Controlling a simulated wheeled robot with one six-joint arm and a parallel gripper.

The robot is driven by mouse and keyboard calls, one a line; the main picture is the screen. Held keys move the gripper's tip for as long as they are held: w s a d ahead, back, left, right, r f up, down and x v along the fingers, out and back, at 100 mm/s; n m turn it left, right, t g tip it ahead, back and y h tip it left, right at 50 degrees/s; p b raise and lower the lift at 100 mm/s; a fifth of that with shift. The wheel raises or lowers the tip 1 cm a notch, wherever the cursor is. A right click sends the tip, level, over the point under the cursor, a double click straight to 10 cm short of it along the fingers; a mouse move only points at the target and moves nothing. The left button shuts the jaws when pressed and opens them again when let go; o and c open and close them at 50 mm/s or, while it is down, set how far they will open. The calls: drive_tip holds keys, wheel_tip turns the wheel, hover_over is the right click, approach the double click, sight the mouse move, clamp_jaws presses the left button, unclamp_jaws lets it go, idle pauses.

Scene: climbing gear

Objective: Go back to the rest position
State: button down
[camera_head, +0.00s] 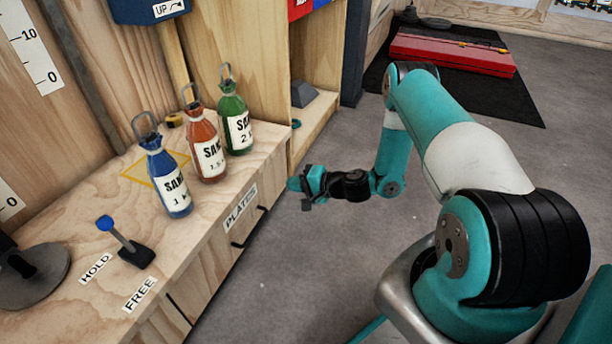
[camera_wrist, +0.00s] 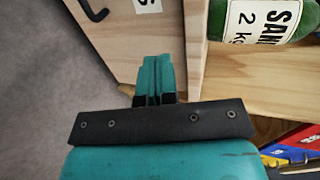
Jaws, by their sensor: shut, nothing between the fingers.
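My gripper (camera_head: 298,184) is held out in front of the wooden bench, at about the height of its top edge and over the floor. It also shows in the wrist view (camera_wrist: 153,62), where its teal fingers are together and empty. My arm reaches in from the right in the head view, bent at the elbow. The gripper is apart from the bench and touches nothing that I can see.
Blue (camera_head: 167,180), red (camera_head: 205,145) and green (camera_head: 235,120) sand bottles stand on the bench (camera_head: 190,240). The grey floor (camera_head: 300,260) beside the bench is clear.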

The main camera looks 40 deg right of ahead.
drive_tip(key=shift+p+v, duration=0.5)
drive_tip(key=shift+v, duration=1.25)
drive_tip(key=s+a+r+n+g+y+p, duration=0.1)
drive_tip(key=s+a+r+n+g+p, duration=0.15)
drive_tip(key=a+r+n+g, duration=0.6)
drive_tip(key=s+a+r+n+g+y+p, duration=0.1)
drive_tip(key=s+a+r+n+p, duration=0.2)
drive_tip(key=a+r, duration=1.05)
drive_tip(key=s+d+r+n+g+h+p, duration=0.1)
drive_tip(key=s+r+n+g+h+p, duration=0.4)
drive_tip(key=s+r, duration=1.75)
wheel_tip(320, 180, up, 37)
drive_tip(key=w+n+t+p, duration=0.1)
drive_tip(key=n+t+p, duration=0.1)
drive_tip(key=p, duration=3.5)
drive_tip(key=shift+h+p, duration=0.3)
drive_tip(key=shift+p, duration=0.05)
